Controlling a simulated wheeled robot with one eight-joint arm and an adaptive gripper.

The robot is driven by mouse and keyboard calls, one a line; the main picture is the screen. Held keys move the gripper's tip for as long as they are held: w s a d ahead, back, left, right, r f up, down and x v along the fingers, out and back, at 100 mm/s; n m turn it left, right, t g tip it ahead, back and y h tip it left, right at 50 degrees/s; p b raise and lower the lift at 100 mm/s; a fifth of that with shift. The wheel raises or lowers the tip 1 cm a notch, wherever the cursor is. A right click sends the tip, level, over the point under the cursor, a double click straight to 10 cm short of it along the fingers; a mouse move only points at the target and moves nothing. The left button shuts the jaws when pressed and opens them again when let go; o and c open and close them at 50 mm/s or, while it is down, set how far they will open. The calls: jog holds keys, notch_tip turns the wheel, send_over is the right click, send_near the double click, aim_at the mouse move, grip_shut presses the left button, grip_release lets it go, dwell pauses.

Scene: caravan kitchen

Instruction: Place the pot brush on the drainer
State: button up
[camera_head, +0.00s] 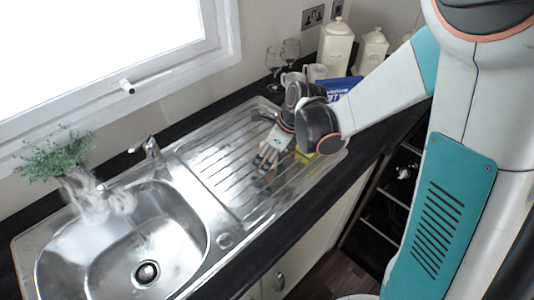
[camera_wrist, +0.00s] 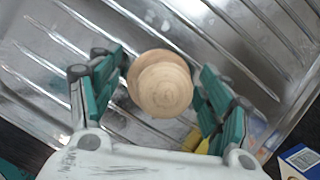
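The pot brush (camera_wrist: 162,90) shows in the wrist view as a round, pale wooden knob seen end-on, with a wider wooden part behind it. My gripper (camera_wrist: 160,88) has one teal-padded finger on each side of it, and both pads appear to touch the wood. In the head view my gripper (camera_head: 266,157) is low over the ridged drainer (camera_head: 215,165), with a bit of tan wood showing between the fingers. The brush's bristles are hidden, and I cannot tell whether its underside touches the drainer.
A yellow item (camera_head: 305,154) lies near the drainer's right end, partly behind my wrist. The sink bowl (camera_head: 110,250) and tap (camera_head: 148,147) are to the left. Wine glasses (camera_head: 291,50), mugs and cream canisters (camera_head: 335,45) stand behind. The drainer's left part is clear.

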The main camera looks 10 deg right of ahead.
jog(key=shift+r, duration=0.15)
jog(key=p+v, duration=0.4)
jog(key=v, duration=0.8)
jog(key=s+d+r+n+t+h, duration=0.2)
jog(key=s+n, duration=0.5)
jog(key=n, duration=0.5)
jog(key=s+d+r+n+t+h, duration=0.1)
jog(key=s+d+r+n+t, duration=0.1)
jog(key=s+d+r+n, duration=0.2)
jog(key=s+r+n, duration=0.3)
jog(key=s+n, duration=0.1)
jog(key=n, duration=0.4)
jog(key=shift+s+r+n+t+h, duration=0.2)
jog(key=shift+s+n+t+h, duration=0.1)
jog(key=shift+h, duration=0.1)
